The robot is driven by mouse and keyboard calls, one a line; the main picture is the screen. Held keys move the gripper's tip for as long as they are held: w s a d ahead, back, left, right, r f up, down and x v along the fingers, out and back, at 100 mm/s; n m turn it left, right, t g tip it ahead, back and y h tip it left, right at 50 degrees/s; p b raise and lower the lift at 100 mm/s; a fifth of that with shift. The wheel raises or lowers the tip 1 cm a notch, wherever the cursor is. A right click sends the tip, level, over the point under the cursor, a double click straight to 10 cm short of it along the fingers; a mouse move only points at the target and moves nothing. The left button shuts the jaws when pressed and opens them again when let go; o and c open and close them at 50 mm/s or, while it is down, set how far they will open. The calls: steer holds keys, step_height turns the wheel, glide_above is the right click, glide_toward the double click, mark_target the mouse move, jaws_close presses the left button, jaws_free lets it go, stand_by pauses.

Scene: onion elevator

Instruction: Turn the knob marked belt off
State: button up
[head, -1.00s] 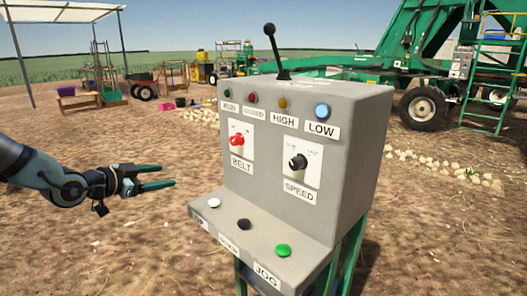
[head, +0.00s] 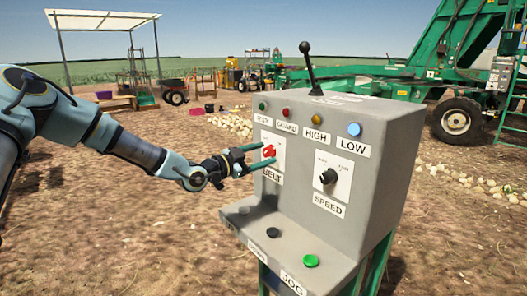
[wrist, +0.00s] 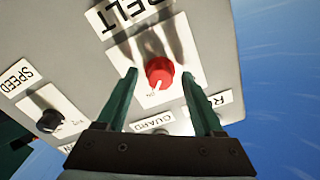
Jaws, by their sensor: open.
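The red belt knob (head: 268,151) sits on a white plate above the BELT label on the front of the grey control box (head: 392,165). In the wrist view the red knob (wrist: 160,72) lies between my two open fingers, with a gap on each side. I cannot tell whether the fingertips touch the plate.
The black SPEED knob (head: 328,176) is to the right of the belt knob. Indicator lamps line the top of the face, including a blue one (head: 354,129). A ledge below carries buttons, one green (head: 311,261). A black lever (head: 307,62) rises from the top.

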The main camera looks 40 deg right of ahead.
steer(key=shift+d, duration=0.35)
steer(key=shift+c, duration=0.4)
jaws_close()
